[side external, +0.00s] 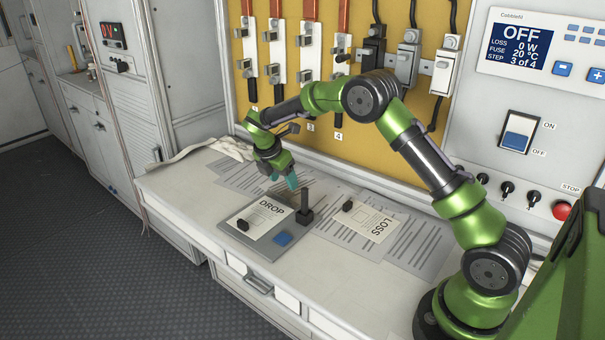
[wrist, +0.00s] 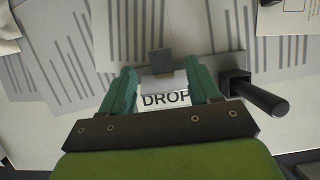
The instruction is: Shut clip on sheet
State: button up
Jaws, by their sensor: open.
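The sheet marked DROP (side external: 253,220) lies on a grey board on the bench. A black upright lever on a dark block (side external: 305,208) stands at the board's right corner; I take it for the clip. The lever shows in the wrist view (wrist: 262,95) to the right of my fingers, apart from them. My gripper (side external: 282,181) is open and empty, pointing down above the far end of the DROP sheet. In the wrist view the word DROP (wrist: 165,98) shows between the teal fingers, with a small grey square (wrist: 161,61) just beyond the fingertips.
A blue square (side external: 283,238) and a small black block (side external: 242,253) are on the board. A LOSS sheet (side external: 372,223) with a black block lies to the right. Printed papers cover the bench around. The fuse panel (side external: 320,140) rises behind.

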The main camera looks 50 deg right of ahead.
aim_at(289, 193)
jog(key=shift+x, duration=2.35)
jog(key=c, duration=1)
jog(key=shift+c, duration=0.2)
jog(key=shift+a, duration=0.15)
jog(key=h, duration=0.2)
jog(key=a+h, duration=0.1)
jog(key=h, duration=0.2)
jog(key=shift+a+r+h, duration=0.25)
jog(key=shift+a+h, duration=0.05)
jog(key=h, duration=0.2)
jog(key=a+h, duration=0.1)
jog(key=h, duration=0.2)
jog(key=shift+a, duration=0.15)
jog(key=shift+f, duration=0.1)
